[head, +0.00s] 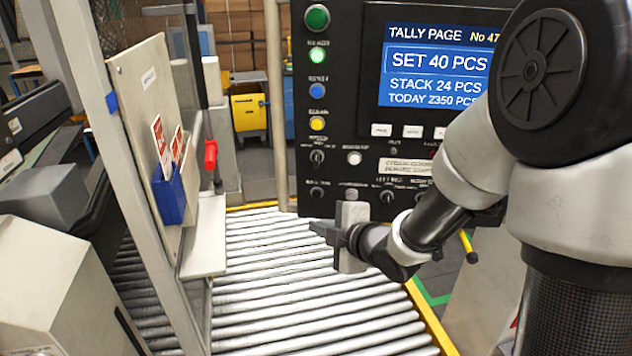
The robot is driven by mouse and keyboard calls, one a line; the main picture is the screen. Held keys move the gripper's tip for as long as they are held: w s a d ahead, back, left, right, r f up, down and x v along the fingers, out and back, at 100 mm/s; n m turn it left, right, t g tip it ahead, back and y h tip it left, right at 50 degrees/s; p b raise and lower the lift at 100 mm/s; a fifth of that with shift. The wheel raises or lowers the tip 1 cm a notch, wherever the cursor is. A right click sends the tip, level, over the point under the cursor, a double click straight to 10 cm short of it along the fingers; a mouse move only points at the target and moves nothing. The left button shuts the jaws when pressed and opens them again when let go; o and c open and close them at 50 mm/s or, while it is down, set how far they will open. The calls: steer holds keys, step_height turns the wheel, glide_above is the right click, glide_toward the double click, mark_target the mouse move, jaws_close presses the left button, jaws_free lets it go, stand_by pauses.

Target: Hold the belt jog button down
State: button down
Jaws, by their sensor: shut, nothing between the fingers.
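The black control panel (345,130) stands behind the rollers at centre. Down its left side are a large green button (317,17), a lit pale green button (317,55), a blue button (316,90) and a yellow button (317,123). A white button (354,158) and a grey button (351,193) sit lower, among dark knobs. The labels are too small to read, so I cannot tell which one is the belt jog button. My gripper (318,228) is shut and empty, pointing left just below the panel's lower edge in the picture. No contact with a button shows.
The panel's screen (437,62) reads "SET 40 PCS" and "STACK 24 PCS". A roller conveyor (300,310) with yellow rails runs below my gripper. At left, a frame carries a board with a blue card holder (171,197) and a red-handled lever (210,155).

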mark_target(317, 194)
steer(key=shift+a+f, duration=0.1)
steer(key=shift+a, duration=0.35)
steer(key=shift+w, duration=0.15)
steer(key=shift+w+d+p, duration=0.15)
steer(key=shift+w+p, duration=0.45)
steer(key=shift+w, duration=1.55)
steer(key=shift+w+d+p, duration=0.15)
steer(key=shift+w+p, duration=0.45)
steer(key=shift+w, duration=1.55)
steer(key=shift+w, duration=0.4)
